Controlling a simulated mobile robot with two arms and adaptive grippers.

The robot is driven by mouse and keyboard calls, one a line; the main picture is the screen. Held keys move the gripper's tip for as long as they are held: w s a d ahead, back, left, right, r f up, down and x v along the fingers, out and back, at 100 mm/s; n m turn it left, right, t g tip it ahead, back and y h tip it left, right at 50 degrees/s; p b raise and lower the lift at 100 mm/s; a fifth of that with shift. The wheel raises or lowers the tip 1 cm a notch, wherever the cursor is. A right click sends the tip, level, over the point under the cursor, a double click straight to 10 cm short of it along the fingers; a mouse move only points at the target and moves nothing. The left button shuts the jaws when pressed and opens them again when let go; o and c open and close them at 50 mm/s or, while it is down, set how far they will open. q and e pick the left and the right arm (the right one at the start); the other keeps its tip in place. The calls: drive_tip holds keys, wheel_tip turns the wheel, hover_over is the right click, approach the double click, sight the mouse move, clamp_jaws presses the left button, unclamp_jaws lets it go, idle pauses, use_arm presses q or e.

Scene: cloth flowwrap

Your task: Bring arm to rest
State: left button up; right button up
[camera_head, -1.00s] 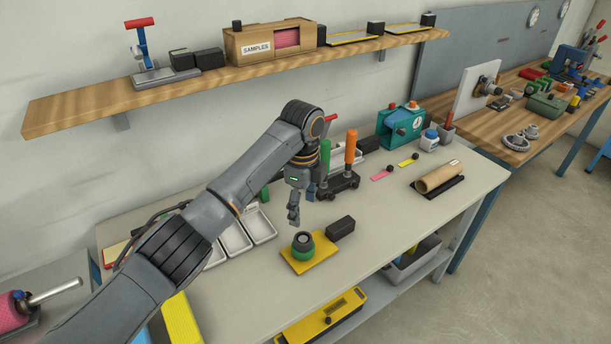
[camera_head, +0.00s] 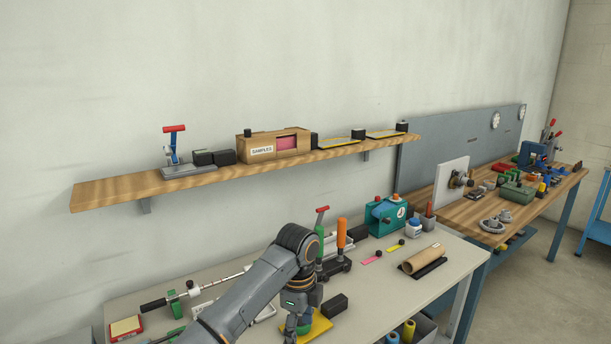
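My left arm comes in from the lower left, and its gripper (camera_head: 292,334) points down over the near part of the grey workbench (camera_head: 385,295). It is in front of the yellow plate (camera_head: 321,326) and hides part of it and of the green round piece on it. Its fingers are seen edge-on and cut near the bottom of the picture, so I cannot tell whether they are open or shut. Nothing is plainly seen held in them. My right gripper is not in view.
A black block (camera_head: 334,305), a stand with green and orange handles (camera_head: 336,266) and a cardboard roll (camera_head: 424,259) are close to the arm's right. A wooden shelf (camera_head: 105,194) runs along the wall above. The bench front at right is clear.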

use_arm(q)
drive_tip(key=s+a+f+n+t+h, duration=0.1)
drive_tip(key=s+a+f+n+h, duration=0.15)
drive_tip(key=s+f+n, duration=1)
drive_tip(key=s+a+f+n+t+y, duration=0.1)
drive_tip(key=s+a+n, duration=0.3)
drive_tip(key=s+a, duration=0.6)
drive_tip(key=s+a+n+t+y, duration=0.2)
drive_tip(key=s+a+n, duration=0.2)
drive_tip(key=s+a, duration=0.55)
drive_tip(key=s+d+f+g, duration=0.1)
drive_tip(key=s+f, duration=0.1)
drive_tip(key=f, duration=1.1)
drive_tip(key=s+d+f+g, duration=0.1)
drive_tip(key=s+d+f, duration=0.1)
drive_tip(key=f, duration=1.1)
drive_tip(key=s+a+f+g, duration=0.1)
drive_tip(key=s+a+f, duration=0.2)
drive_tip(key=s+f, duration=1.3)
drive_tip(key=shift+s+a+f, duration=0.15)
drive_tip(key=shift+f, duration=0.15)
